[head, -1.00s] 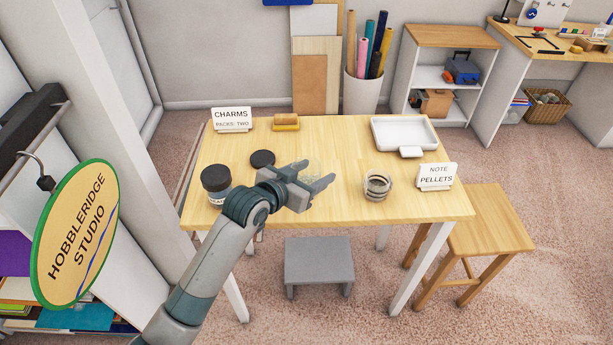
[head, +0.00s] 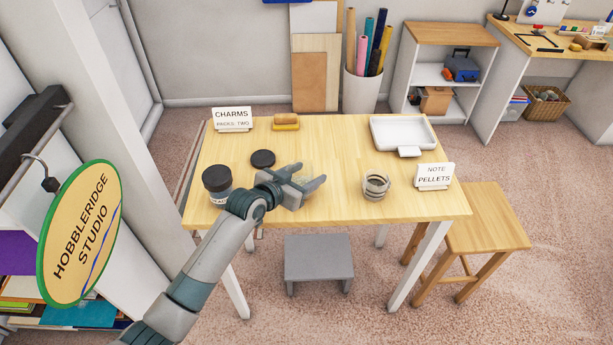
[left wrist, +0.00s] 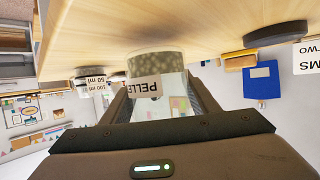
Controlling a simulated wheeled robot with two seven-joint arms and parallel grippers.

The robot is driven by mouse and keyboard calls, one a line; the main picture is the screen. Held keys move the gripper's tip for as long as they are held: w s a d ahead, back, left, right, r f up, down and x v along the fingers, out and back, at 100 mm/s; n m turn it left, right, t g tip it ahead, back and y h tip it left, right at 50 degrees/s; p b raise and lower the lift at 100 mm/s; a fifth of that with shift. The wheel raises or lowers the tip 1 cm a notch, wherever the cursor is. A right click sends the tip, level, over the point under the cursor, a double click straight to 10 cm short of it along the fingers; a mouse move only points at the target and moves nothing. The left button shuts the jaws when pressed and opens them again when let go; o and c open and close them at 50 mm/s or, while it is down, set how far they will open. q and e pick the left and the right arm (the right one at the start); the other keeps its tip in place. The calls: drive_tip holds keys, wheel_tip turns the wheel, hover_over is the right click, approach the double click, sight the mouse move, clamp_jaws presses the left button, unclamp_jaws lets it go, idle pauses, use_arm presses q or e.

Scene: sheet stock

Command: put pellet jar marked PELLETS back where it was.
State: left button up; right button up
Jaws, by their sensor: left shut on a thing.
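My left gripper (head: 306,186) is over the front middle of the table. It is shut on the pellet jar, a clear jar with speckled grey-green pellets and a white label. In the left wrist view the jar (left wrist: 158,68) sits between the fingers, its label partly readable as "PELLE". In the head view the gripper mostly hides it. The wrist view shows its base close to the tabletop; I cannot tell whether it touches. A "NOTE PELLETS" card (head: 434,176) stands at the table's right. My right gripper is not in view.
On the table (head: 330,150) are a dark-topped jar (head: 216,184), a black disc (head: 262,158), a clear vessel (head: 376,186), a white tray (head: 403,131), a "CHARMS" card (head: 232,119) and a yellow-brown block (head: 286,121). The middle of the tabletop is clear.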

use_arm(q)
drive_tip(key=shift+f, duration=0.7)
drive_tip(key=shift+f, duration=0.25)
drive_tip(key=o, duration=1.2)
drive_tip(key=shift+c, duration=0.2)
drive_tip(key=shift+r, duration=0.2)
drive_tip(key=shift+v, duration=0.75)
drive_tip(key=b+v, duration=0.2)
drive_tip(key=v, duration=0.8)
drive_tip(key=shift+s+a+r, duration=0.1)
drive_tip(key=shift+s+a, duration=0.05)
drive_tip(key=shift+s, duration=0.05)
